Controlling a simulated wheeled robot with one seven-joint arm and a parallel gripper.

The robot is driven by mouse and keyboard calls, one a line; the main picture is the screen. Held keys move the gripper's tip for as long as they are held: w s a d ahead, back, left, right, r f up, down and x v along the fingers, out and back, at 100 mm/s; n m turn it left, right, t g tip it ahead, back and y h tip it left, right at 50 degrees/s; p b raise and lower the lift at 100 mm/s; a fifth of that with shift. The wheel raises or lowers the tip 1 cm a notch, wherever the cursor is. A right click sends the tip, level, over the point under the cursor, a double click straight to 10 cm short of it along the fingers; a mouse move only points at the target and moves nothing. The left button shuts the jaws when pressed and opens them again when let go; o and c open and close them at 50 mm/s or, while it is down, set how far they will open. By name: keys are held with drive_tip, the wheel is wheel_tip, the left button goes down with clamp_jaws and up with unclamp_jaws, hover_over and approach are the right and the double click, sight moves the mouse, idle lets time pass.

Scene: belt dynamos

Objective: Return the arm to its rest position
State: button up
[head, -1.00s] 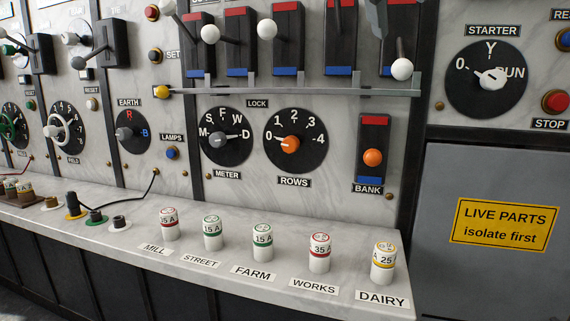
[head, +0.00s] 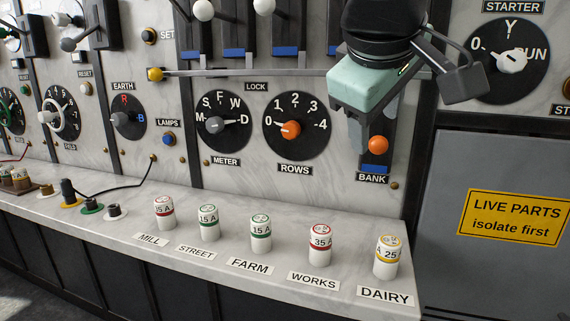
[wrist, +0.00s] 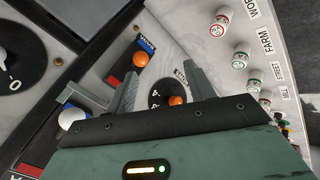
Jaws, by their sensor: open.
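My gripper (head: 364,138) hangs in front of the panel at the upper right of the head view, its pale green body above the orange bank knob (head: 378,145). Its fingers point down and hide most of the bank switch plate. In the wrist view, the two grey fingers of my gripper (wrist: 162,85) stand apart with nothing held between them. Behind them show the rows dial's orange knob (wrist: 176,100) and the bank knob (wrist: 140,59). Whether the fingers touch the panel is not clear.
A grey lock bar (head: 250,72) crosses the panel beside my gripper. Several white fuses stand on the marble ledge below, including the dairy fuse (head: 388,256) and works fuse (head: 320,245). The starter dial (head: 511,62) is at the right. The ledge front is clear.

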drive_tip(key=s+d+f+g+y, duration=0.1)
drive_tip(key=s+f+g, duration=0.2)
drive_tip(key=s+f, duration=0.45)
drive_tip(key=s+d+f+g+y, duration=0.15)
drive_tip(key=s+f, duration=0.25)
drive_tip(key=f, duration=0.7)
drive_tip(key=s+d+f+g+y, duration=0.1)
drive_tip(key=s+f+g, duration=0.3)
drive_tip(key=f, duration=0.5)
wheel_tip(320, 180, up, 15)
drive_tip(key=p, duration=1.4)
drive_tip(key=shift+s+a+r+t, duration=0.15)
drive_tip(key=shift+s+a+t, duration=0.2)
drive_tip(key=shift+s+t, duration=0.1)
